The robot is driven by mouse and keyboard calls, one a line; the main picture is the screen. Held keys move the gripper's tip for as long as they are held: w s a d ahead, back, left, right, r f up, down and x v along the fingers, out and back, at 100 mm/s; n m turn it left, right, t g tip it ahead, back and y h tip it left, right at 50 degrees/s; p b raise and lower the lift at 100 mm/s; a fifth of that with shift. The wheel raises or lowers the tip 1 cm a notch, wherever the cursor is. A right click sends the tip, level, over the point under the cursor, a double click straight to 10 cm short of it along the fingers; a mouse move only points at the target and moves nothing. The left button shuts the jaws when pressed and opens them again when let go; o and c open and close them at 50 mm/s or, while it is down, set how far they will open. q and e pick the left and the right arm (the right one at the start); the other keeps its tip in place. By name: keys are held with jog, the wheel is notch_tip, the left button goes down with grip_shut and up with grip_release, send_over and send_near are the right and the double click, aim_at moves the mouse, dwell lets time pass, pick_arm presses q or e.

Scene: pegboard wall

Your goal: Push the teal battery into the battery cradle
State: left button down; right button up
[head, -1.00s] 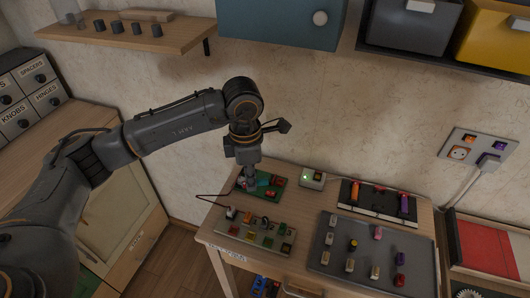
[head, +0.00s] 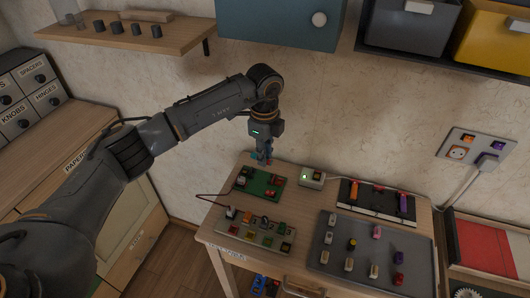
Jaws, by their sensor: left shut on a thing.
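My left gripper (head: 263,157) reaches in from the left and points down above the back of the workbench. It is shut on the teal battery (head: 255,156), which shows only as small teal patches around the dark fingers. The gripper and battery are just above and behind the green board (head: 259,186). The board carries a dark and pale part at its left and red parts at its right. The battery cradle is too small to make out for certain on it. My right gripper is not in view.
A grey panel of coloured switches (head: 255,233) lies in front of the green board. A small box with a green light (head: 312,178) stands to the right. A dark tray (head: 335,262) holds several small pieces. A teal cabinet (head: 280,22) hangs above.

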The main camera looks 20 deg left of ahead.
pick_arm(q)
jog(key=shift+w+f+n, duration=0.1)
jog(key=shift+w+n, duration=0.15)
jog(key=shift+n, duration=0.45)
jog(key=shift+f, duration=0.1)
jog(key=b, duration=0.4)
send_over(265, 178)
jog(key=shift+f, duration=2.6)
jog(key=shift+f+b, duration=0.35)
jog(key=shift+f, duration=0.7)
jog(key=c, duration=1.2)
grip_release()
jog(key=shift+r, duration=0.1)
jog(key=shift+r, duration=0.1)
